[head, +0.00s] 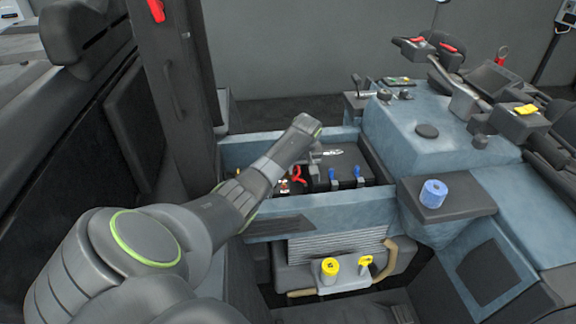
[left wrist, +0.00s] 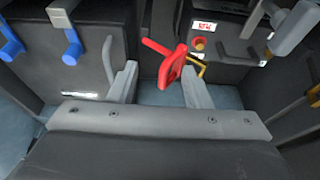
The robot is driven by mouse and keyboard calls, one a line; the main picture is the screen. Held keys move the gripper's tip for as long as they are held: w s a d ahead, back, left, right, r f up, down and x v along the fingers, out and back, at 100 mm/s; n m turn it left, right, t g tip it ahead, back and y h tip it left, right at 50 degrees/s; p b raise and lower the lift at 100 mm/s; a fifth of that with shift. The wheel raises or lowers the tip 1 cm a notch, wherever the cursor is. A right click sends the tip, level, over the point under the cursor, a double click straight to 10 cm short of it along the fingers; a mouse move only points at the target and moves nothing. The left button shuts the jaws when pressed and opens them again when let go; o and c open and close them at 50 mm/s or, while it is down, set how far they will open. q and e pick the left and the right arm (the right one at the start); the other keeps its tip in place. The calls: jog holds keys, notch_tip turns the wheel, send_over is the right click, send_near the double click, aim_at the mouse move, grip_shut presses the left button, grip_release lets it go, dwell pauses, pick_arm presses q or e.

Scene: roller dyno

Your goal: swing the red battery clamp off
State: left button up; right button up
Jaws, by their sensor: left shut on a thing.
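The red battery clamp (left wrist: 172,66) shows in the left wrist view between the two fingers of my left gripper (left wrist: 160,86). It lies against the right finger, and the gripper is shut on it. In the head view the red clamp (head: 297,175) is small and partly covered by my left arm, inside the open battery bay. The dark battery box (head: 340,165) is beside it. My right gripper is in neither view.
Two blue levers (head: 331,173) stand right of the clamp. The blue-grey bay wall (head: 270,228) runs along the front. A yellow-capped part (head: 329,268) sits below. A blue roll (head: 433,193) stands on a ledge at right. A dark upright post (head: 180,80) rises at left.

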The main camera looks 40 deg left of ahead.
pick_arm(q)
jog(key=o, duration=0.8)
jog(key=shift+w+d+f, duration=0.15)
jog(key=shift+w+d, duration=0.9)
jog(key=shift+d, duration=0.15)
jog(key=o, duration=0.5)
jog(key=shift+w+d+f, duration=0.1)
jog(key=shift+w, duration=0.1)
jog(key=shift+r+p, duration=0.6)
jog(key=shift+r, duration=0.1)
jog(key=shift+c, duration=0.9)
jog(key=shift+w+d+r+p, duration=0.1)
jog(key=shift+w+r+p, duration=0.15)
jog(key=shift+r+p, duration=0.35)
jog(key=c, duration=0.6)
jog(key=r+p, duration=0.4)
jog(key=p, duration=0.1)
jog(key=shift+s+a+r, duration=0.2)
jog(key=shift+a, duration=0.1)
jog(key=shift+c, duration=0.2)
